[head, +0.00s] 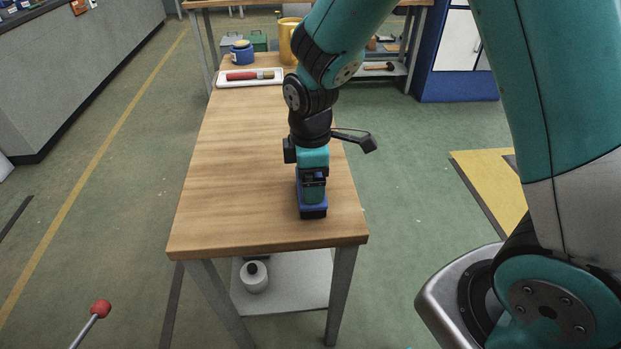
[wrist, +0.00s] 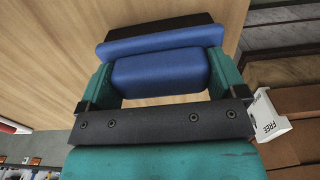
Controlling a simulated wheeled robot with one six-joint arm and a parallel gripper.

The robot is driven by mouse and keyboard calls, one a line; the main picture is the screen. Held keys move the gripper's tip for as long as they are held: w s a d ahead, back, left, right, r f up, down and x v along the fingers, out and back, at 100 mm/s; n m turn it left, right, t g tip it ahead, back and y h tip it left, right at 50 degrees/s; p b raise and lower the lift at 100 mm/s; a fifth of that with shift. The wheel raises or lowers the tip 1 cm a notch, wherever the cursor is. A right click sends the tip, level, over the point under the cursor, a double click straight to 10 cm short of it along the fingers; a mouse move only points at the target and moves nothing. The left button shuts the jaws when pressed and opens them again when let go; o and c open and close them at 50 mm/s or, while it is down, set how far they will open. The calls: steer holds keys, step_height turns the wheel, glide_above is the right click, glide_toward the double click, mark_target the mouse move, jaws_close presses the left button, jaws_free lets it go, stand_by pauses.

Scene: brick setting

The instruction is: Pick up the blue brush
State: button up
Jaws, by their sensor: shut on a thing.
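The blue brush (head: 313,207) is at the near right part of the wooden table (head: 235,190), with a blue body and a dark edge below. My gripper (head: 312,185) points down over it and is shut on it. In the wrist view, the blue brush (wrist: 160,72) fills the space between the two teal fingers of my gripper (wrist: 160,80), and its dark part shows beyond the blue. I cannot tell whether the brush touches the tabletop or is just above it.
A white tray (head: 222,82) with a red cylindrical item (head: 243,75) lies at the table's far end. A blue jar (head: 242,54) and a yellow container (head: 288,38) stand behind it. The table's middle and left are clear.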

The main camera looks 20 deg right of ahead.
step_height(320, 180, up, 20)
steer(key=p, duration=0.1)
steer(key=shift+f, duration=0.2)
steer(key=shift+o, duration=1.3)
steer(key=shift+f+p, duration=0.15)
steer(key=shift+p, duration=0.15)
